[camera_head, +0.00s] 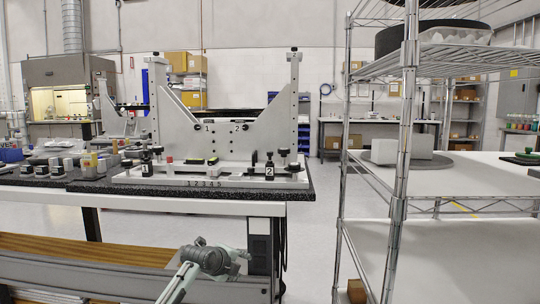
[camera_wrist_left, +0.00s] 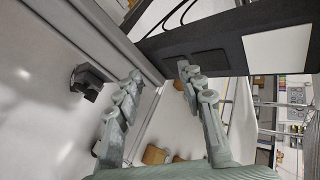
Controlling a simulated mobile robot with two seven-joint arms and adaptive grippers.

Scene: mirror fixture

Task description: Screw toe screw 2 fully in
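The grey mirror fixture (camera_head: 222,108) stands upright on a base plate on the table, with labels 1 and 2 on its lower plate. A black block marked 2 (camera_head: 269,171) sits at the right of the base with a dark knob on top. A dark knob (camera_head: 245,127) is beside the plate's label 2. Which part is toe screw 2 is too small to tell. My left gripper (camera_head: 222,259) is low, in front of and below the table. In the left wrist view its fingers (camera_wrist_left: 158,90) are apart with nothing between them. My right gripper is out of view.
The dark table top (camera_head: 150,188) ends above my left arm, and a light rail runs along its front. Small blocks and parts (camera_head: 62,166) crowd the left side. A wire shelf rack (camera_head: 400,130) stands at the right. Open floor lies between table and rack.

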